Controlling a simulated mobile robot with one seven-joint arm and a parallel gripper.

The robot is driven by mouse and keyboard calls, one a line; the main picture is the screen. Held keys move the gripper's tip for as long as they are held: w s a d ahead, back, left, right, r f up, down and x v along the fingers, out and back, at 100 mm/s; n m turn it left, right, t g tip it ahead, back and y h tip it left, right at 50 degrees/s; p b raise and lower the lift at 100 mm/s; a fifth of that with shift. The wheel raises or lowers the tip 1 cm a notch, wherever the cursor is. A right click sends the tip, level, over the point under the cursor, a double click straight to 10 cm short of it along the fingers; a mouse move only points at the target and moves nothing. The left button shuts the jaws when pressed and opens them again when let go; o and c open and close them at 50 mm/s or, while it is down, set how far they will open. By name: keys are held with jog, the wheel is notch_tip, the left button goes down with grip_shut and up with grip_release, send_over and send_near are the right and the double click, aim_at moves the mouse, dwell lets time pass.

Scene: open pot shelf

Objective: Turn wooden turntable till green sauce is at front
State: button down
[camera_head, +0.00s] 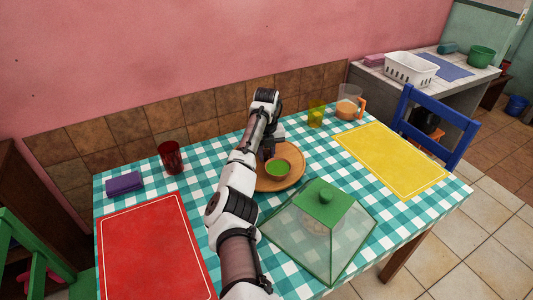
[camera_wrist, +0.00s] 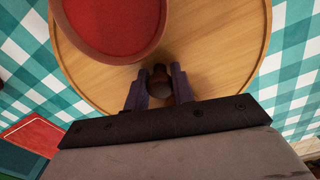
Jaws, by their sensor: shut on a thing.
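The round wooden turntable (camera_head: 285,184) lies in the middle of the table, its left part hidden by my arm. A brown bowl of green sauce (camera_head: 278,168) sits on it, on the near right side in the head view. In the wrist view the turntable (camera_wrist: 225,60) fills the middle, and a bowl of red sauce (camera_wrist: 112,22) stands on it at the top left. My gripper (camera_wrist: 159,74) is shut on a small brown knob (camera_wrist: 160,84) over the turntable, just beside the red sauce bowl. In the head view the red sauce bowl is hidden.
A green-edged glass cover (camera_head: 325,222) stands just right of the turntable's near side. A red cup (camera_head: 171,158), purple cloth (camera_head: 124,184) and red mat (camera_head: 155,250) lie left. A yellow glass (camera_head: 316,115), a pitcher (camera_head: 347,108) and a yellow mat (camera_head: 390,160) are right.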

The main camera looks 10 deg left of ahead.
aim_at(266, 151)
jog(key=shift+w+r, duration=0.1)
dwell(0.3)
jog(key=c, duration=1.2)
grip_release()
notch_tip(266, 151, up, 14)
jog(key=shift+f+b, duration=0.15)
jog(key=shift+b, duration=0.8)
